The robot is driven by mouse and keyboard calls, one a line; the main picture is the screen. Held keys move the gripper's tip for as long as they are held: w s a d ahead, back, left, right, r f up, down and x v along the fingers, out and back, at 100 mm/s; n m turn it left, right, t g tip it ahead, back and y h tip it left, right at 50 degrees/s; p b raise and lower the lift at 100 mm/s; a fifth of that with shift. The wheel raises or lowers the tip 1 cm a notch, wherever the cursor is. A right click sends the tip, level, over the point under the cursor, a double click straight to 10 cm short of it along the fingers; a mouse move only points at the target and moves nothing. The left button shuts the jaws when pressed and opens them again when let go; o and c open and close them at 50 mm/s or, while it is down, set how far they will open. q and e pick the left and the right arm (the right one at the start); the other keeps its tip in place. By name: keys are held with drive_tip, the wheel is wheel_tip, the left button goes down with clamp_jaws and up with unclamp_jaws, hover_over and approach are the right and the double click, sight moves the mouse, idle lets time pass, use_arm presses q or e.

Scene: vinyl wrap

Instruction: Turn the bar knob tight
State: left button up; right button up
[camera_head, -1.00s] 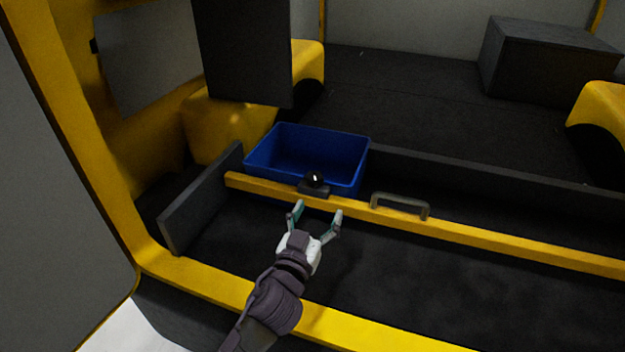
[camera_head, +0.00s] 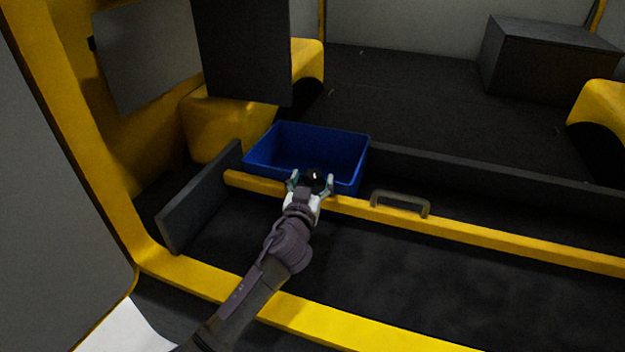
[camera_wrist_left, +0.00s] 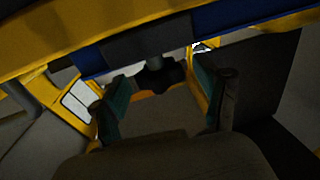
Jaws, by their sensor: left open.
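The black bar knob (camera_head: 314,178) sits on the yellow bar (camera_head: 460,228), in front of the blue bin. My left gripper (camera_head: 311,183) is open, with one finger on each side of the knob in the head view. In the left wrist view the dark lobed knob (camera_wrist_left: 160,74) shows between and a little beyond the two green-padded fingers (camera_wrist_left: 164,98), with gaps on both sides. I cannot tell whether either finger touches it. My right gripper is in neither view.
The blue bin (camera_head: 340,150) stands right behind the bar. A grey handle (camera_head: 400,202) is fixed to the bar on the right. A dark upright panel (camera_head: 200,195) closes the left end. The dark floor before the bar is clear.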

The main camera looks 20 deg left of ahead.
use_arm(q)
drive_tip(key=shift+w, duration=0.3)
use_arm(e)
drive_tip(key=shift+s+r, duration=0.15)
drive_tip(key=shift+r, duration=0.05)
use_arm(q)
drive_tip(key=c, duration=1.2)
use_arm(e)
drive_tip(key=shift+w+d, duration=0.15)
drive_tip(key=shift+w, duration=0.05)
